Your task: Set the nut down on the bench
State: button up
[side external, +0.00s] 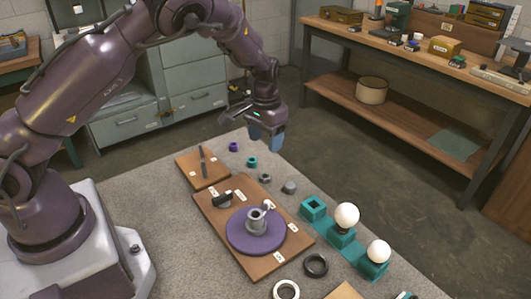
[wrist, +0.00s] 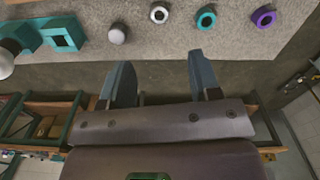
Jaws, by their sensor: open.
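Three nuts lie apart in a row on the grey bench (side external: 185,222): a purple nut (side external: 234,146), a teal nut (side external: 251,162) and a grey nut (side external: 265,178). In the wrist view the grey nut (wrist: 159,14), the teal nut (wrist: 206,18) and the purple nut (wrist: 264,17) lie along the top. My gripper (side external: 268,141) is above the bench's far edge, beyond the row of nuts. Its blue fingers are open, with nothing between them in the wrist view (wrist: 160,65).
A grey knob-like part (side external: 289,187) lies beside the grey nut. A teal square socket (side external: 313,208) and two white bulbs (side external: 346,216) on teal holders stand to the right. A purple disc base (side external: 241,237) with a grey collar sits on a wooden board (side external: 268,265).

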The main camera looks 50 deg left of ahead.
jog(key=shift+r, duration=0.65)
jog(key=s+d+r+m+t+h, duration=0.1)
jog(key=s+d+r+t, duration=0.15)
jog(key=s+r, duration=0.75)
jog(key=s+d+r+t+h, duration=0.1)
jog(key=s+d+r, duration=0.2)
jog(key=s+r, duration=0.65)
jog(key=s+r+m+t+y, duration=0.1)
jog(key=s+r+t+y, duration=0.1)
jog(key=s, duration=0.4)
jog(key=shift+s+r, duration=0.15)
jog(key=shift+r, duration=0.3)
